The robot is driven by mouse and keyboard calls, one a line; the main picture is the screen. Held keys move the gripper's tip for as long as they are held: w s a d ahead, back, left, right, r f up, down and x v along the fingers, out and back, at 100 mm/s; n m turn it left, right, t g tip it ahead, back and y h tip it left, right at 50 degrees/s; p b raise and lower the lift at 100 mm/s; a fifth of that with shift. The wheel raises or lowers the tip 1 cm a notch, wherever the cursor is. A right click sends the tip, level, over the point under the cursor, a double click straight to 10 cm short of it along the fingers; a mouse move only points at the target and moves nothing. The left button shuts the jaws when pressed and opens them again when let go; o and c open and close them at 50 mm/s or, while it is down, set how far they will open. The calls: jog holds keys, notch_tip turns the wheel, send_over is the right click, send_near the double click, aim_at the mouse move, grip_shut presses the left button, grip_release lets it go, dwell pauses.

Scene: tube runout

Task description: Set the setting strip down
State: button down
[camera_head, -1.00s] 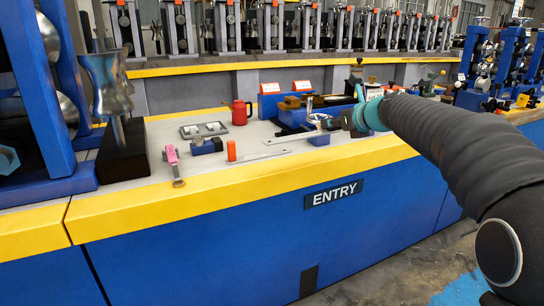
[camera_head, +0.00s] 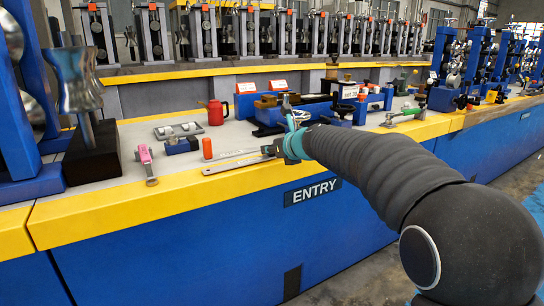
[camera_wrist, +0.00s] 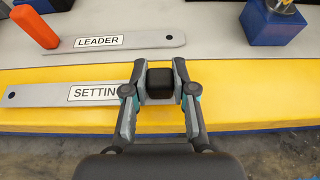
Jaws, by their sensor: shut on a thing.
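The setting strip is a pale flat metal strip with a hole at its left end and a white "SETTING" label. It extends left from my gripper over the yellow front edge in the wrist view (camera_wrist: 45,95) and shows in the head view (camera_head: 238,166). My gripper (camera_wrist: 160,88) is shut on the black block at the strip's right end. In the head view, my wrist (camera_head: 290,146) partly hides the gripper and that end. The strip looks roughly level and close to the bench top; I cannot tell whether it touches.
The leader strip (camera_wrist: 110,41) lies just behind, roughly parallel. A blue block (camera_wrist: 272,22) is behind to the right. The yellow edge (camera_head: 110,206) drops to the floor.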

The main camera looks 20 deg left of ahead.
jog(key=shift+f, duration=0.25)
jog(key=c, duration=0.9)
grip_release()
jog(key=shift+c, duration=0.2)
jog(key=shift+d+r, duration=0.1)
jog(key=shift+s+d+r, duration=0.2)
jog(key=shift+s+d, duration=0.05)
jog(key=shift+s, duration=0.05)
jog(key=v, duration=1.1)
jog(key=shift+p, duration=0.3)
jog(key=shift+s+d+f, duration=0.1)
